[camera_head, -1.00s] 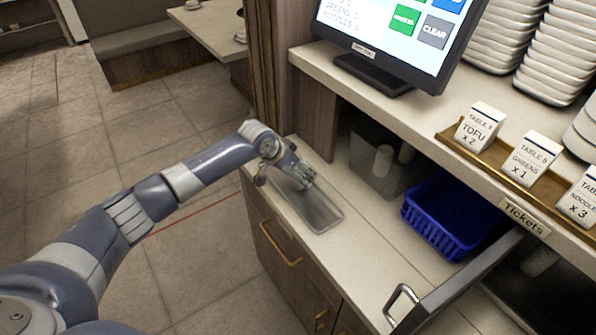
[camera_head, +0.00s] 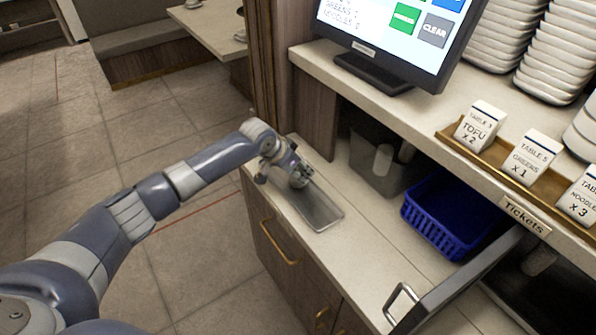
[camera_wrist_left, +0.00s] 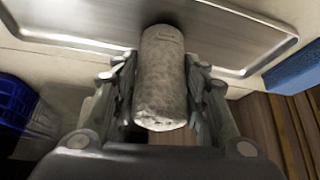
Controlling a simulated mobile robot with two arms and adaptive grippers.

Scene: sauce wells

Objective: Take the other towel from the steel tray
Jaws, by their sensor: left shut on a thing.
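The steel tray (camera_head: 320,212) lies on the counter by its left edge, and its bare front part shows in the head view. My left gripper (camera_head: 299,178) is over the tray's far part. In the left wrist view my left gripper (camera_wrist_left: 160,95) is shut on a rolled grey-white towel (camera_wrist_left: 162,75), with a finger on each side of it. The tray (camera_wrist_left: 90,22) shows behind the towel in that view, with no other towel on its visible part. I cannot tell the exact gap between towel and tray. My right gripper is in neither view.
A blue basket (camera_head: 435,232) stands on the counter right of the tray. A grey bin (camera_head: 372,170) holding white rolls stands under the shelf. A screen (camera_head: 395,40) and ticket cards (camera_head: 480,127) are above. A metal-handled panel (camera_head: 455,280) crosses the front right.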

